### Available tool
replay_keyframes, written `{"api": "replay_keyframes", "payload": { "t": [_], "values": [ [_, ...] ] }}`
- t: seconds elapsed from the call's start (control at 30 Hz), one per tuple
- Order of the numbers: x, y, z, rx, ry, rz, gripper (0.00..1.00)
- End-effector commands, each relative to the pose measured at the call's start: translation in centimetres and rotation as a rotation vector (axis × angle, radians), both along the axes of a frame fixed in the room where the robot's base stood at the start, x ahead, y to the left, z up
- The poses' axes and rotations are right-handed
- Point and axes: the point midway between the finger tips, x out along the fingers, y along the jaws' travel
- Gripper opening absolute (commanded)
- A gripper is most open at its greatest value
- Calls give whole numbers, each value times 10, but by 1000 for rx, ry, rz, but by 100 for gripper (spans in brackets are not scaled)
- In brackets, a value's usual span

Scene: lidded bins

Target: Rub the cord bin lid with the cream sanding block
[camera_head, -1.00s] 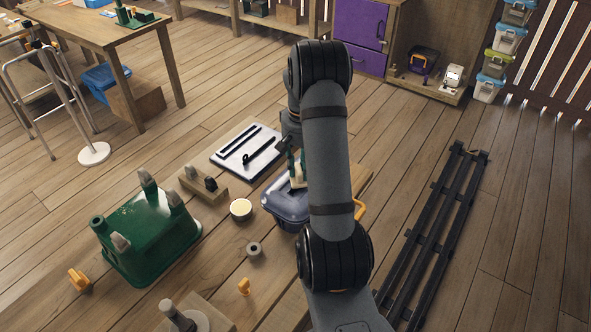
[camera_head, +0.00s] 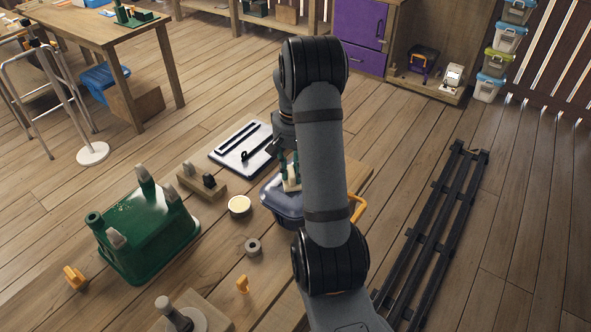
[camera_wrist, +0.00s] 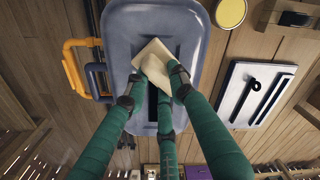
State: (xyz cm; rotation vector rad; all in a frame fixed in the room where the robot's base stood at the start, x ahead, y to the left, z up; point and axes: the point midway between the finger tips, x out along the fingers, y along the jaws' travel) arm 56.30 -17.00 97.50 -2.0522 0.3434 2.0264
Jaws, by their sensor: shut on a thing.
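My gripper (camera_wrist: 155,82), with green fingers, is shut on the cream sanding block (camera_wrist: 155,50). The block sits tilted in the fingers over the middle of the lid and appears to be against it; exact contact cannot be told. In the head view the block (camera_head: 291,180) shows just left of my arm.
An orange handle (camera_head: 358,208) sticks out at the bin's right side. A flat panel with black bars (camera_head: 242,146), a wooden block with knobs (camera_head: 202,182), a round cream-topped tin (camera_head: 240,206) and an upturned green crate (camera_head: 145,235) lie to the left.

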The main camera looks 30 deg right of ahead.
Motion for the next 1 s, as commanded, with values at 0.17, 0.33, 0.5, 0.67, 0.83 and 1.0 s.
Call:
{"api": "replay_keyframes", "payload": {
  "t": [0.17, 0.33, 0.5, 0.67, 0.83, 1.0],
  "values": [
    [-5, 5, -5, 13, 21, -2, 3],
    [-5, 5, 6, 11, 19, -1, 3],
    [-4, 3, 27, 8, 14, -1, 3],
    [-3, 3, 46, 7, 11, -2, 3],
    [-2, 2, 59, 6, 10, -1, 3],
    [-2, 2, 58, 5, 9, -1, 3]
  ]
}}
